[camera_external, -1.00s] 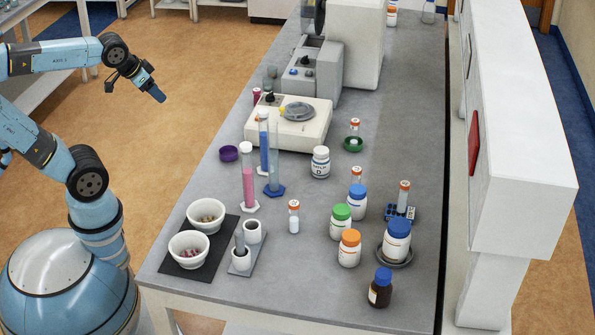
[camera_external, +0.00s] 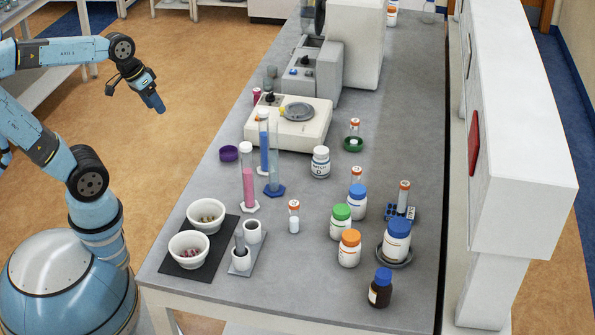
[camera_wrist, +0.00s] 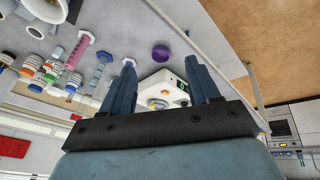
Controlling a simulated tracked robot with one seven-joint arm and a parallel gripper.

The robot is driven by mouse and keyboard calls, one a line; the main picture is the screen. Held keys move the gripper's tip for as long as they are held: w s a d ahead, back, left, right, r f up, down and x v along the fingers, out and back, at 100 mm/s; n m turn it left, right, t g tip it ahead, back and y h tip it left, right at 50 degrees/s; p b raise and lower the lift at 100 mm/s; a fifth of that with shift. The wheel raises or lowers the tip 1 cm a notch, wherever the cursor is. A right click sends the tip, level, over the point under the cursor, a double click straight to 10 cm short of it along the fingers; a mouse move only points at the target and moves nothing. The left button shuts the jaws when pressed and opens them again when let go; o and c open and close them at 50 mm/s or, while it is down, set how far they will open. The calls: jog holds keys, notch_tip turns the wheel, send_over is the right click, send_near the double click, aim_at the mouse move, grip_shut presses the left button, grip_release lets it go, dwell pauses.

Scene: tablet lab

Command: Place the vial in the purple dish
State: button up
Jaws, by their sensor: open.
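The purple dish (camera_external: 229,153) lies on the grey bench near its left edge, left of the white balance. It also shows in the wrist view (camera_wrist: 161,54), between my fingertips in the picture. A small clear vial with an orange cap and white contents (camera_external: 294,217) stands upright alone near the front middle. Similar orange-capped vials stand in a green dish (camera_external: 353,144), behind the white bottles (camera_external: 356,175) and in a blue rack (camera_external: 403,195). I cannot tell which vial is meant. My gripper (camera_external: 158,106) is open and empty, over the floor left of the bench.
Tall cylinders with pink (camera_external: 249,188) and blue (camera_external: 264,145) liquid stand between the dish and the lone vial. White bowls (camera_external: 189,249) and cups (camera_external: 252,231) fill the front left. Several capped bottles (camera_external: 341,222) stand to the right. The balance (camera_external: 290,125) is behind.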

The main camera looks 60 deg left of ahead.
jog(key=w+a+f+n+h, duration=0.1)
jog(key=w+f+n+h, duration=0.2)
jog(key=w, duration=0.4)
jog(key=w+a+f+n+h, duration=0.1)
jog(key=w+n+h, duration=0.3)
jog(key=w+n, duration=0.25)
jog(key=w+a+f+n+h, duration=0.1)
jog(key=w+f+n+h, duration=0.25)
jog(key=w, duration=0.45)
jog(key=n+t+y, duration=0.3)
jog(key=n+t, duration=0.8)
jog(key=n, duration=0.4)
send_near(255, 94)
jog(key=w, duration=0.2)
jog(key=w+d+r, duration=0.1)
jog(key=w, duration=0.1)
jog(key=w+d+r, duration=0.1)
jog(key=w, duration=0.1)
jog(key=shift+w, duration=0.25)
jog(key=shift+f+x, duration=0.1)
jog(key=shift+x, duration=1.25)
jog(key=shift+f+x, duration=0.15)
jog(key=shift+x, duration=1.25)
jog(key=shift+d, duration=0.1)
jog(key=shift+s, duration=0.1)
grip_shut()
